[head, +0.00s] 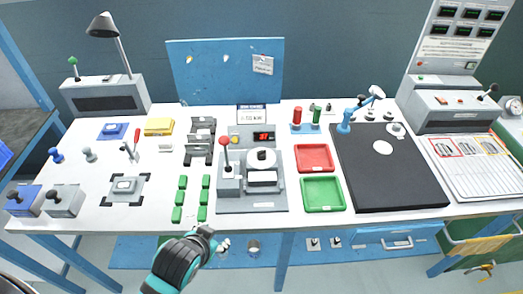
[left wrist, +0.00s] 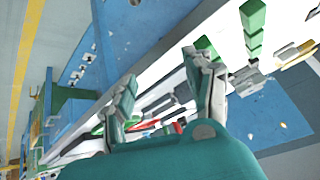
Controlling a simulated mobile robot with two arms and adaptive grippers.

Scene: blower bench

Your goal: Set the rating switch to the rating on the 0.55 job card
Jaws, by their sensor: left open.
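The job card (head: 252,115) stands at the back middle of the bench; its print looks like 0.55 kW, but is small. In front of it is a grey test station (head: 252,195) with a red digital display (head: 264,136), a red-knobbed lever (head: 224,141) and a round white part with a dark spot on top. I cannot tell which part is the rating switch. My left gripper (head: 205,236) is at the bench's front edge, left of the station and apart from it. In the left wrist view the left gripper (left wrist: 165,88) has its fingers apart, with nothing between them. My right gripper is not in view.
Green blocks (head: 180,198) stand in two rows left of the station. A red tray (head: 314,158), a green tray (head: 323,194) and a black mat (head: 390,180) are to its right. A lamp (head: 103,27) rises at back left.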

